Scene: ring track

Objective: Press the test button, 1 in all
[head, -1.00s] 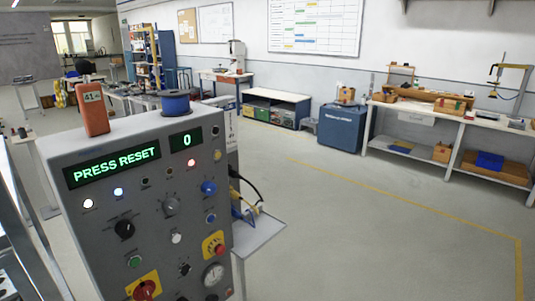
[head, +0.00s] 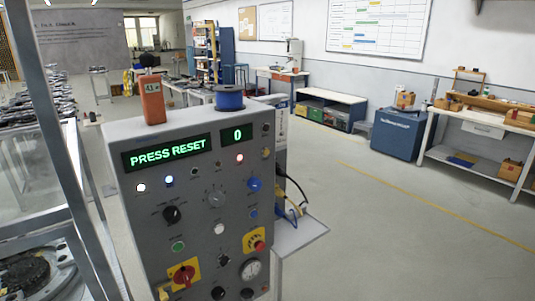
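A grey control panel (head: 148,222) stands upright in front of me, left of the middle of the head view. Its green display (head: 167,151) reads "PRESS RESET" and a smaller display (head: 237,135) reads "0". The panel face carries a green button (head: 178,246), a white button (head: 219,229), a blue button or knob (head: 254,184), a red button on a yellow plate (head: 259,245), and a red switch on yellow (head: 184,275). Labels are too small to read, so I cannot tell which is the test button. Neither gripper is in view.
An orange-red box (head: 152,101) and a blue spool (head: 229,98) sit on top of the panel. A small shelf (head: 302,236) with cables juts from its right side. A metal frame (head: 52,130) stands close on the left. The floor (head: 400,240) to the right is clear.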

